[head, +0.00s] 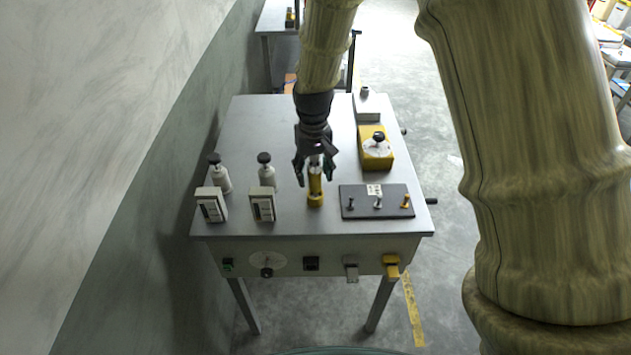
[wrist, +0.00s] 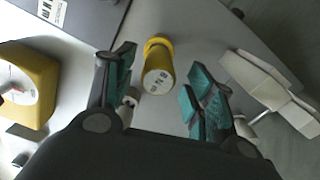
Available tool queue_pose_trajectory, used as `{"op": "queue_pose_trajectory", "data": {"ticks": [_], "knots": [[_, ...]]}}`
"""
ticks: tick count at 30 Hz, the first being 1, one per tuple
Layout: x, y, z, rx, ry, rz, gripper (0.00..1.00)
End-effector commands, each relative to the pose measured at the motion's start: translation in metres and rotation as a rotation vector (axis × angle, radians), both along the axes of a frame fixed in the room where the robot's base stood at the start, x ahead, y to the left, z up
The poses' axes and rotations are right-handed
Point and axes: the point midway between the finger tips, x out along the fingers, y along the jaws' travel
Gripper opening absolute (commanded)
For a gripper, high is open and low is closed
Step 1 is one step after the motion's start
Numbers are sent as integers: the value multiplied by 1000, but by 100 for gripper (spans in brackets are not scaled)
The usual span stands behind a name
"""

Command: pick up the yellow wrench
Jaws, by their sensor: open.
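The yellow wrench (head: 315,188) appears as a short, narrow yellow piece with a wider foot, standing on the grey metal table (head: 255,125) near its front middle. In the wrist view the wrench (wrist: 157,78) looks like a yellow cylinder with a label on its near end and a wider ring at its far end. A wrench shape does not show clearly. My gripper (head: 314,174) points down at it, open, with a finger on either side of its upper part. In the wrist view a gap shows between the wrench and each teal finger pad.
A black plate with small switches (head: 360,208) lies to the right, and a yellow box with a dial (head: 376,155) stands behind it. Two white meters (head: 262,205) and two black-topped white posts (head: 266,172) stand to the left. The table's back left is clear.

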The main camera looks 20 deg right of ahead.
Motion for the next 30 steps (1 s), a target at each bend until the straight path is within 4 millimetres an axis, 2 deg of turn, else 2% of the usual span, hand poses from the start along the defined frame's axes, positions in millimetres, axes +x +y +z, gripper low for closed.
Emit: {"op": "queue_pose_trajectory", "data": {"ticks": [15, 25, 30], "knots": [[-4, -3, -44, 0, 0, -1, 54], [-4, -3, -48, 0, 0, 0, 54], [-4, -3, -48, 0, 0, 0, 23]]}}
